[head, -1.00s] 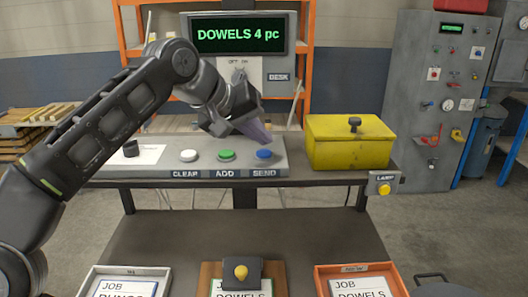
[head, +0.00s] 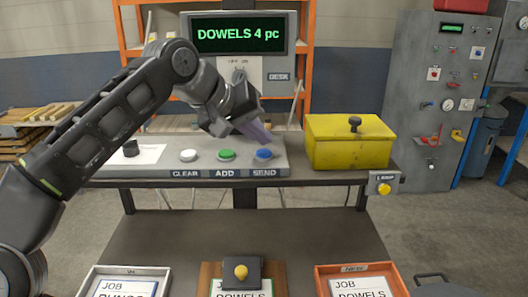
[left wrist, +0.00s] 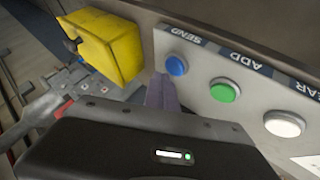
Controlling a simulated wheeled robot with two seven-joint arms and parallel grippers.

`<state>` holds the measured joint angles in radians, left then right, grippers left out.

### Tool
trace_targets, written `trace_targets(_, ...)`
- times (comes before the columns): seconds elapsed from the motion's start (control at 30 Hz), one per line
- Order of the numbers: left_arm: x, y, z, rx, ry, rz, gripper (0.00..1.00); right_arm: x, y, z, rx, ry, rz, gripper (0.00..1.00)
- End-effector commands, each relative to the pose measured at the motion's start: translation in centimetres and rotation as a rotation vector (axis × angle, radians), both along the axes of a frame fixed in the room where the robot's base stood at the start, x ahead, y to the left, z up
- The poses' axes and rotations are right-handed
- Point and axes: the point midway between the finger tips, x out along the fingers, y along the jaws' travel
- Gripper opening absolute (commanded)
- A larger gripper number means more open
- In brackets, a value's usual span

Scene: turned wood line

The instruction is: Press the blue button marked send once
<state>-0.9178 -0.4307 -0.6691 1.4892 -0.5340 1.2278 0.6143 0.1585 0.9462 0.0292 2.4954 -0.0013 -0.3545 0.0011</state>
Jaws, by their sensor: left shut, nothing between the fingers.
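The blue button (head: 263,154) sits above the label SEND on the grey button panel (head: 205,166). My left gripper (head: 266,142) is shut and empty, with its purple-grey fingertips just above and behind the blue button in the head view. The display (head: 239,34) reads DOWELS 4 pc. My right gripper is not in view.
The green ADD button (head: 227,155) and white CLEAR button (head: 189,155) are to the left of the blue one. A yellow box (head: 348,143) stands close on the right. A yellow lamp button (head: 384,188) is at the bench edge. Job trays (head: 345,268) line the front.

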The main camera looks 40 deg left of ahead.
Motion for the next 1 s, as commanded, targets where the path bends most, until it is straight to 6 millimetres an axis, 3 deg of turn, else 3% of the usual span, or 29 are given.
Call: trace_targets(1.0,0.0,-0.01,-1.26,0.0,0.001,0.0,0.0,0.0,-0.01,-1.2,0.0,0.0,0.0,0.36)
